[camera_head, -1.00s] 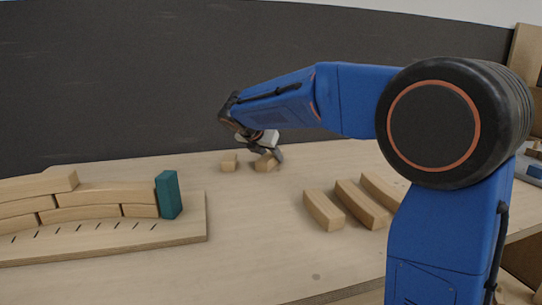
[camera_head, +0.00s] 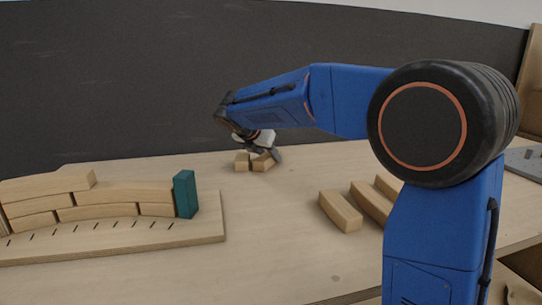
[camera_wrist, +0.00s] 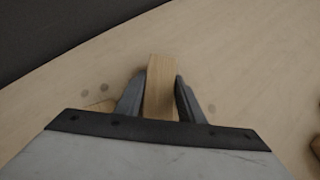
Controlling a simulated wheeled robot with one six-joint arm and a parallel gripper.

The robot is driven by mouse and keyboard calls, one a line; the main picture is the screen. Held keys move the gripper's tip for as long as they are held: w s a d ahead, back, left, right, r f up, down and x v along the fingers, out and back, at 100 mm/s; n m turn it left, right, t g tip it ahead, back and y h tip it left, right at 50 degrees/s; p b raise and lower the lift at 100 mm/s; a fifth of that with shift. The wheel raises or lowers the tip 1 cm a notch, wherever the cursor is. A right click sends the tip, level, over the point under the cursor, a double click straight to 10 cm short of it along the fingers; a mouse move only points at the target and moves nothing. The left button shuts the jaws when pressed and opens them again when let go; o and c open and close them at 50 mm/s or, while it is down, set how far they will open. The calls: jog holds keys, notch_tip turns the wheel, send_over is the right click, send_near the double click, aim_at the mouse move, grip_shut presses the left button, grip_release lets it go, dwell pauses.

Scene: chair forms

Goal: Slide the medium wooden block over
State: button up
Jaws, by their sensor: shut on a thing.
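My gripper (camera_head: 268,153) is low over the far part of the table, shut on a short wooden block (camera_head: 263,163). In the wrist view the held block (camera_wrist: 160,82) stands out between the two dark fingers (camera_wrist: 160,100). Which block counts as medium is not marked.
A wooden form board (camera_head: 210,232) at left carries stacked curved wooden pieces (camera_head: 105,190) and an upright teal block (camera_head: 185,195). Several longer wooden blocks (camera_head: 340,212) lie at centre right, partly behind my arm. The middle of the table is clear. A dark wall (camera_head: 120,80) rises behind.

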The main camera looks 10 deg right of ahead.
jog(key=shift+a, duration=0.1)
jog(key=o, duration=1.2)
jog(key=v, duration=1.7)
jog(key=shift+s+a+r, duration=0.1)
jog(key=shift+a, duration=0.05)
jog(key=shift+s, duration=0.1)
